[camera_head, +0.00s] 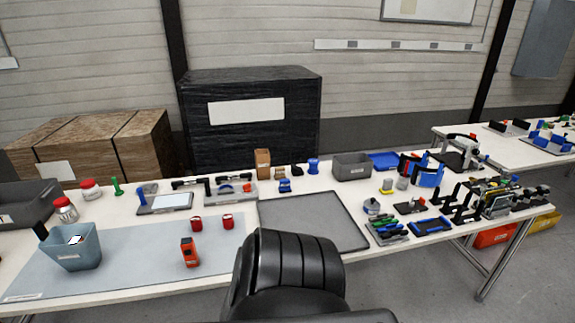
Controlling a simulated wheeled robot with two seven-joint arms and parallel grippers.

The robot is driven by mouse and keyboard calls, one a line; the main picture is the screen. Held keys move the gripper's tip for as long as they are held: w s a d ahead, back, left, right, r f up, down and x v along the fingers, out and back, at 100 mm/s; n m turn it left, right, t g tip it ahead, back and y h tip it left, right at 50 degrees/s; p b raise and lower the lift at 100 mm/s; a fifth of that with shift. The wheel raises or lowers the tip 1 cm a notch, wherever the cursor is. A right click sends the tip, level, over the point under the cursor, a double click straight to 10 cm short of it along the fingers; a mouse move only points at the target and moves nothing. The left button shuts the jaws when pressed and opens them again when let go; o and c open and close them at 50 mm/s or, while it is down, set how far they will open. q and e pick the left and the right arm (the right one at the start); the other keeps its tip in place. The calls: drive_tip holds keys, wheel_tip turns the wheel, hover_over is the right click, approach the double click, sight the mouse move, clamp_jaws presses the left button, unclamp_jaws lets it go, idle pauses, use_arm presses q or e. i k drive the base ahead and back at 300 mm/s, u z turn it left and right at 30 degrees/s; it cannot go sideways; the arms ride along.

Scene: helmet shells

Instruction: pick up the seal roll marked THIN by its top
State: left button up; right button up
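Two small red cylinders with pale marks stand side by side on the blue-grey mat: the left red roll (196,224) and the right red roll (228,221). Two blue spool-like pieces, the nearer blue piece (285,186) and the farther blue piece (313,165), stand farther back. Any of these could be a seal roll; the lettering is too small to read, so I cannot tell which is marked THIN. Neither of my grippers is in view.
A blue-grey bin (71,250) and an orange device (189,252) stand on the mat (130,270). A grey tray (310,222) lies empty mid-table. A large black ribbed shape (290,270) covers the front edge. Tools and racks crowd the right side.

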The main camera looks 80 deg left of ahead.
sight(196, 222)
drive_tip(key=i, duration=0.5)
drive_tip(key=u, duration=4.45)
